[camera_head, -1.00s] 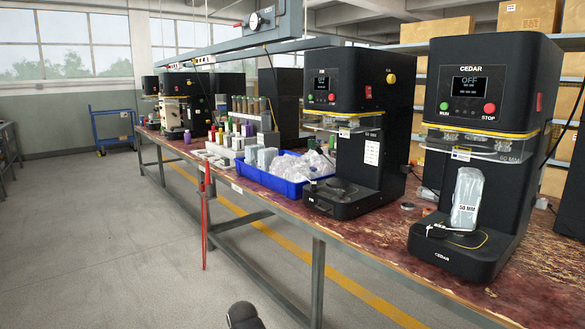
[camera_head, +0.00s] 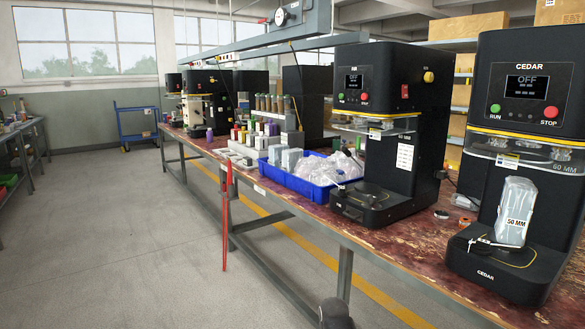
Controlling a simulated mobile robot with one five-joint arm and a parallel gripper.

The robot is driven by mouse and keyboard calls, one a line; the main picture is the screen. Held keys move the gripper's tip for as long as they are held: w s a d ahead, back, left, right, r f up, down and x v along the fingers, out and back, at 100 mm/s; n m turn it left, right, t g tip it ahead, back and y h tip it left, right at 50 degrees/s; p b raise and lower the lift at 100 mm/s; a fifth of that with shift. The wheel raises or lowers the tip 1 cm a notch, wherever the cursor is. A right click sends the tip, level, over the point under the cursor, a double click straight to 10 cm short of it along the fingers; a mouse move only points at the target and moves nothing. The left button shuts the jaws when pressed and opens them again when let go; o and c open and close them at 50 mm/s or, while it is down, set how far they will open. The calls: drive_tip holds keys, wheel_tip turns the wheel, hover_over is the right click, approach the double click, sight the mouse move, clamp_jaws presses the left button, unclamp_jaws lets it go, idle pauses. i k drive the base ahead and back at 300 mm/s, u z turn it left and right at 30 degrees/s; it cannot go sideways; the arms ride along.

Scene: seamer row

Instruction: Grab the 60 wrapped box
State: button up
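No box with a readable 60 label shows. A clear-wrapped packet labelled "50 MM" (camera_head: 515,212) stands upright on the base of the nearest black seamer (camera_head: 530,110) at the right; that machine itself is marked "60 MM". Clear plastic-wrapped items (camera_head: 343,168) lie in a blue tray (camera_head: 312,189) on the bench; no labels on them can be read. Several pale grey boxes stand at the tray's left part. My gripper is not in view; a dark rounded part at the bottom edge seems to be mine.
The long worn red-brown bench (camera_head: 400,250) runs from near right to far left. A second black seamer (camera_head: 385,120) stands beside the tray. A thin red pole (camera_head: 227,215) stands at the bench's front edge. Open grey floor (camera_head: 140,250) lies left, with a blue cart (camera_head: 135,125) far back.

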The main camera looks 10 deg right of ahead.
sight(275, 151)
drive_tip(key=i, duration=0.9)
